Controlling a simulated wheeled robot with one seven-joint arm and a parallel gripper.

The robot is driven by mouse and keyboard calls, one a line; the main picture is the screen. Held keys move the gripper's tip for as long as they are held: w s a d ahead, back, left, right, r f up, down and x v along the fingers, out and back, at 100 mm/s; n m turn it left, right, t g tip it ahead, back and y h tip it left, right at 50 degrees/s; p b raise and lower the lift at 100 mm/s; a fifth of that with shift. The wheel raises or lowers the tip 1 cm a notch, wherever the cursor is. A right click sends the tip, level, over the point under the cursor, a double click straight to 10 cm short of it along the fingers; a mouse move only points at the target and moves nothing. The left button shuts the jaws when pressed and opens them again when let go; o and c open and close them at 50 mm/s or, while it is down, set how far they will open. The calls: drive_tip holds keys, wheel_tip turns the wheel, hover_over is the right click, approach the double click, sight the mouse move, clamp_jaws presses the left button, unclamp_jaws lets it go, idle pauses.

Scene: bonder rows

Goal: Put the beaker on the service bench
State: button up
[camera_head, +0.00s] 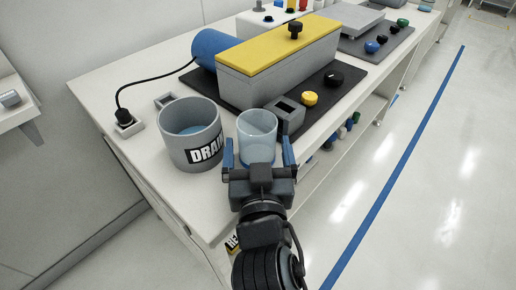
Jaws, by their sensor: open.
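The beaker (257,128) is a clear, pale blue glass cylinder standing upright on a white bench (118,73), near its front edge. It stands just right of a grey pot (177,152) labelled "DRAI…". My gripper (259,151) is at the near side of the beaker, with its blue fingers apart. One finger is at the beaker's lower left and the other at its lower right. I cannot tell whether either finger touches the glass. The beaker's lowest part is hidden behind the gripper. No label tells me whether this white bench is the service bench.
A grey machine with a yellow lid (279,47) and blue cylinder (213,48) stands behind the beaker on a dark mat. A small grey square block (289,115) is close at its right. Coloured knobs lie farther right. Open floor with a blue line (405,157) runs along the right.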

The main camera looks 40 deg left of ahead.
drive_tip(key=shift+r, duration=0.25)
drive_tip(key=b+v, duration=0.1)
drive_tip(key=v, duration=1.1)
drive_tip(key=shift+f, duration=0.1)
drive_tip(key=shift+d+f, duration=0.1)
drive_tip(key=s+d+f+m+h, duration=0.15)
drive_tip(key=d+f, duration=0.25)
drive_tip(key=d, duration=0.6)
drive_tip(key=s+d+f+m+h, duration=0.1)
drive_tip(key=s+d+f+h, duration=0.2)
drive_tip(key=d, duration=0.7)
drive_tip(key=s+d+r+m+h, duration=0.1)
drive_tip(key=s+d+m+h, duration=0.1)
drive_tip(key=s+d, duration=0.5)
drive_tip(key=s+d+r+m+t+h, duration=0.1)
drive_tip(key=s+d+r+m+h, duration=0.1)
drive_tip(key=s+d+h, duration=0.3)
drive_tip(key=s+d+m, duration=0.1)
drive_tip(key=s+d, duration=0.1)
drive_tip(key=d, duration=0.1)
drive_tip(key=shift+s+m, duration=0.3)
drive_tip(key=shift+m, duration=0.05)
